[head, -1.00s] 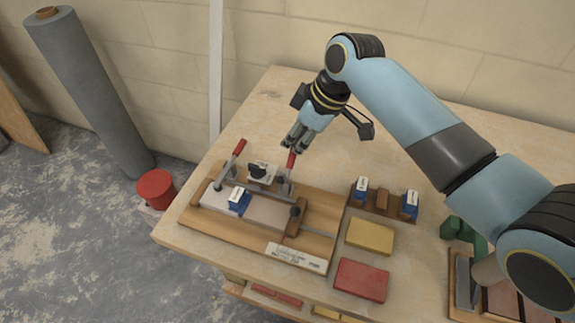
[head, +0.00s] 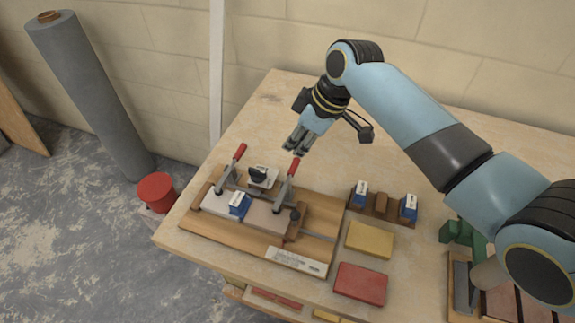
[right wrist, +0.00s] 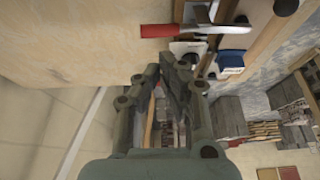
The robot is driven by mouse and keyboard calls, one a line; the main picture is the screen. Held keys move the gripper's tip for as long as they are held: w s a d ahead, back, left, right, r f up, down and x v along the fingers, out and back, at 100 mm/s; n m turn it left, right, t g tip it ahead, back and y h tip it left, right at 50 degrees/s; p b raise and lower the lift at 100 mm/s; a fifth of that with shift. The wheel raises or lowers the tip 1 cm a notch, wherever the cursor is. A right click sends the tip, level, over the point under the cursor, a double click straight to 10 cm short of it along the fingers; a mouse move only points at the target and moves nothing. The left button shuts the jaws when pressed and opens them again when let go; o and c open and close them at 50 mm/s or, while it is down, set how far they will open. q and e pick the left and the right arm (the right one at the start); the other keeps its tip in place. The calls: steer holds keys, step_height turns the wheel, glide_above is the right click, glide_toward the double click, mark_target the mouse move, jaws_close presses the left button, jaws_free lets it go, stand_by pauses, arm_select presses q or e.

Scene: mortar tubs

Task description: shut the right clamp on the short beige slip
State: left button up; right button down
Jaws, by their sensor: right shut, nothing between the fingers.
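The wooden jig (head: 243,236) holds a pale slip (head: 214,201) on the left and a pinkish-beige slip (head: 267,219) on the right. The right clamp's red handle (head: 293,167) stands up and leans to the right; it also shows in the right wrist view (right wrist: 168,30). I cannot tell whether its pad touches the slip. The left clamp's red handle (head: 240,152) leans similarly. My right gripper (head: 297,147) is shut and empty, just above and behind the right handle, apart from it. In the right wrist view its fingertips (right wrist: 178,68) are together. My left gripper is not in view.
A blue-and-white block (head: 239,204) sits between the slips. A holder with blue blocks (head: 381,201), a yellow pad (head: 370,239) and a red pad (head: 361,283) lie to the right. A grey roll (head: 90,95) and red bucket (head: 156,188) stand left of the table.

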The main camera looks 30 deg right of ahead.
mark_target(296, 166)
step_height(296, 166, up, 6)
steer(key=p, duration=0.3)
steer(key=shift+f, duration=0.2)
